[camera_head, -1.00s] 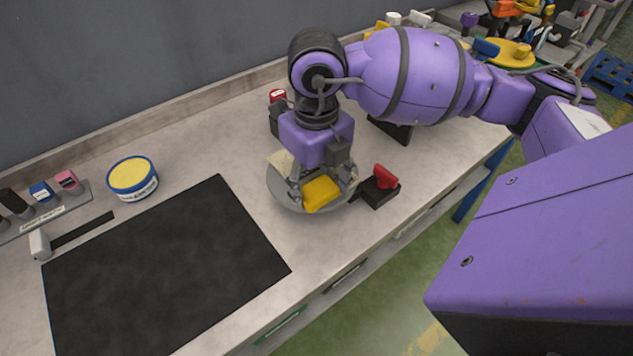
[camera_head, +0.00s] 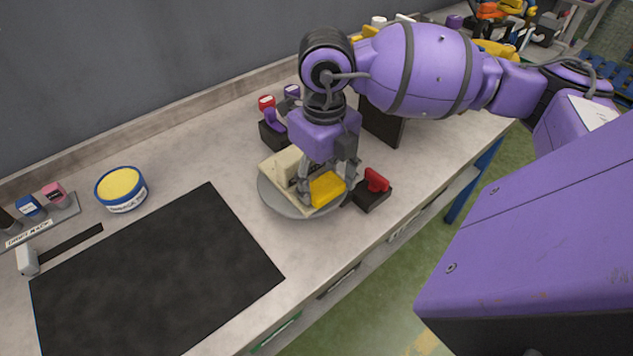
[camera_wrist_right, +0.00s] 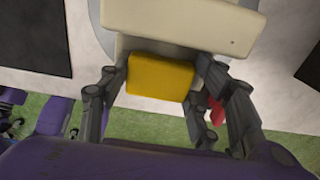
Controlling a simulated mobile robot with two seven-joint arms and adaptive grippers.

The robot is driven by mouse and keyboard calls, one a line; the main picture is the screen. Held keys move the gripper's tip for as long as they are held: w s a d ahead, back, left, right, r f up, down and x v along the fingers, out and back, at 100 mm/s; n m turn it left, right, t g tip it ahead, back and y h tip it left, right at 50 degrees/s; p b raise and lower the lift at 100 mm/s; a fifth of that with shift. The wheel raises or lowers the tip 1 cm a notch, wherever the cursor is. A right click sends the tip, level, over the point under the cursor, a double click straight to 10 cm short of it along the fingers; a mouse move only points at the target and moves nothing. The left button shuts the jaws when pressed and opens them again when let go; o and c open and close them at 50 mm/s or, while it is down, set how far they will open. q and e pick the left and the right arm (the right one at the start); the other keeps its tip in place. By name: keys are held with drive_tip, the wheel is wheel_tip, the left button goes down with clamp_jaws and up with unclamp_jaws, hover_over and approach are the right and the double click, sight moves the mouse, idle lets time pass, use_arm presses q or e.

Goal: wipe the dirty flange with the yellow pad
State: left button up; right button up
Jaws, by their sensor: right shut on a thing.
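My right gripper (camera_head: 325,182) is shut on the yellow pad (camera_head: 327,189), low over the front right part of the round grey turntable (camera_head: 272,200). A cream part (camera_head: 281,165), apparently the flange piece, sits on the turntable just left of and behind the gripper, which partly hides it. In the right wrist view, the pad (camera_wrist_right: 160,77) is between the two fingers (camera_wrist_right: 158,90), right beside the edge of the cream part (camera_wrist_right: 190,22). I cannot tell whether they touch. No dirt is clearly visible. My left gripper is not in view.
A red-handled clamp (camera_head: 374,186) stands right of the turntable and a purple-handled one (camera_head: 272,128) behind it. A black mat (camera_head: 155,270), a blue-rimmed tub with a yellow top (camera_head: 121,188) and small blocks lie to the left. The bench front edge is close.

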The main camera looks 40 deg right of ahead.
drive_tip(key=shift+d, duration=0.25)
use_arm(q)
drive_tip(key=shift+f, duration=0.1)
use_arm(e)
drive_tip(key=shift+w+d+r, duration=0.1)
drive_tip(key=shift+w+d, duration=0.05)
drive_tip(key=shift+d, duration=0.65)
drive_tip(key=shift+d, duration=1.1)
drive_tip(key=shift+a, duration=0.15)
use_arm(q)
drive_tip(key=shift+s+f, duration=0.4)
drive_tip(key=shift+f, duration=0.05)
use_arm(e)
drive_tip(key=shift+a+f, duration=0.2)
drive_tip(key=shift+a, duration=0.75)
